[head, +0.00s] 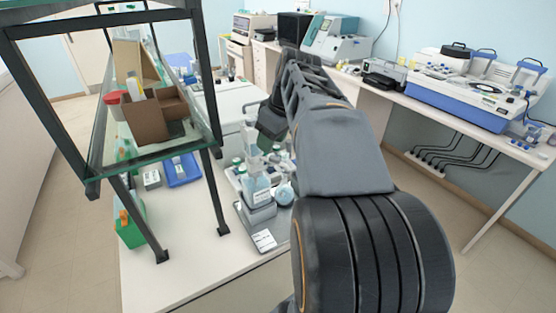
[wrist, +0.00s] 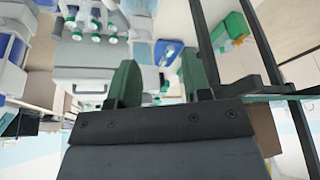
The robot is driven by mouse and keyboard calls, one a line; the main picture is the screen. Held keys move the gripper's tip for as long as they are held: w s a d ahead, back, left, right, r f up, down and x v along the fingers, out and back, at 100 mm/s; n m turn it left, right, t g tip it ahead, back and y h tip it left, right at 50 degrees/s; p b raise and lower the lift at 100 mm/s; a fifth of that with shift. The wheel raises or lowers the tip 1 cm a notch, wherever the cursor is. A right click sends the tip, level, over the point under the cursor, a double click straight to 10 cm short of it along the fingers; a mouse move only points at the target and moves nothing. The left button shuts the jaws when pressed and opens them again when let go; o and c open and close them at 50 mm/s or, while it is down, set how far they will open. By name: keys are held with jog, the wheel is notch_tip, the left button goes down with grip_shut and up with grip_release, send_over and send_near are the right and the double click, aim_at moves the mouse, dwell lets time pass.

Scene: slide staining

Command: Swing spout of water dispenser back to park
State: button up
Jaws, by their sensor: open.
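My gripper (wrist: 160,78) shows in the wrist view with its two dark green fingers apart and nothing between them. In the head view my gripper (head: 268,122) hangs above the bench, partly hidden by my own arm. Clear bottles with pale blue liquid (head: 257,188) stand on the bench below it, by a grey stand. I cannot tell for sure which thing is the water dispenser. Its spout cannot be made out in either view, and my arm hides part of that area. The gripper touches nothing that I can see.
A black-framed glass shelf (head: 150,155) with a cardboard box (head: 150,118) stands left of the arm. A blue tray (head: 183,170) and a green box (head: 130,222) sit beneath it. The bench front (head: 180,260) is clear. Lab machines (head: 470,95) line the wall bench.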

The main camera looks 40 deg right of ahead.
jog(key=n, duration=0.2)
send_near(275, 158)
jog(key=v, duration=0.4)
jog(key=shift+y, duration=0.3)
jog(key=x, duration=0.9)
jog(key=p+x, duration=0.1)
jog(key=x, duration=0.3)
jog(key=shift+w+d+f, duration=0.1)
jog(key=shift+d+f, duration=0.15)
jog(key=shift+d, duration=0.1)
grip_shut()
